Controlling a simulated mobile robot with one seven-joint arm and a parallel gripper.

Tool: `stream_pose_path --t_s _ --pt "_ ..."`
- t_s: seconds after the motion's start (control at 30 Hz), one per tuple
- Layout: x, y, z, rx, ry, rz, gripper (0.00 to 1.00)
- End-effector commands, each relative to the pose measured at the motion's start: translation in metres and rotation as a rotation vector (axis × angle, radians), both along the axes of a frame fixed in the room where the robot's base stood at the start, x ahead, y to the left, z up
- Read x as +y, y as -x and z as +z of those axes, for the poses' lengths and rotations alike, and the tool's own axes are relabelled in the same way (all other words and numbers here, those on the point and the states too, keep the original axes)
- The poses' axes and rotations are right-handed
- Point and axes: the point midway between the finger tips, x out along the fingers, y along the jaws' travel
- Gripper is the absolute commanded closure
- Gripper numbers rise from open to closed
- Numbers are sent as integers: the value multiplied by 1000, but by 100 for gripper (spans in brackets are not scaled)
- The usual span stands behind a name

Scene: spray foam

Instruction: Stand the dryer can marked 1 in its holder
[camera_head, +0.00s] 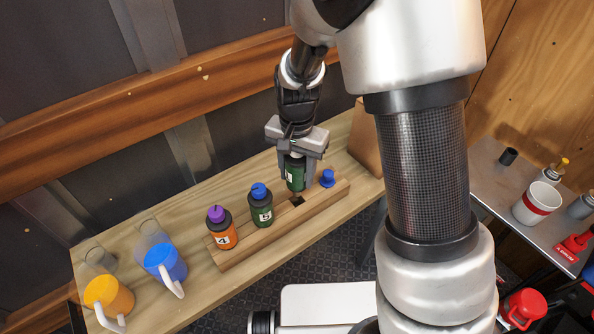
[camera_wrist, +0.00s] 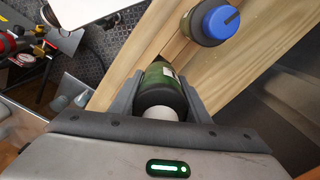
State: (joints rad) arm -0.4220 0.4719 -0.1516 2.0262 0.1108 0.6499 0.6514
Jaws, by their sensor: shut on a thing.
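My gripper (camera_head: 296,172) is shut on a green can (camera_head: 295,174), gripped around its body and held just above the wooden holder (camera_head: 323,203). The can looks roughly upright; its number is not readable. A dark square slot (camera_head: 298,201) in the holder shows just below it. In the wrist view the green can (camera_wrist: 160,92) with a pale top sits between both fingers of my gripper (camera_wrist: 161,100). An orange can marked 4 with a purple cap (camera_head: 220,227) and a green can marked 5 with a blue cap (camera_head: 261,206) stand in the holder.
A small blue piece (camera_head: 327,178) is at the holder's right end. A side table at right holds a white cup (camera_head: 537,203).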

Motion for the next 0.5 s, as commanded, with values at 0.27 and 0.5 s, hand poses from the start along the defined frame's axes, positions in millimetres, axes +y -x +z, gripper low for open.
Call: stream_pose_path --t_s 0.27,0.5 --pt "0 0 -37 0 0 0 89" --pt "0 0 -60 0 0 0 89"
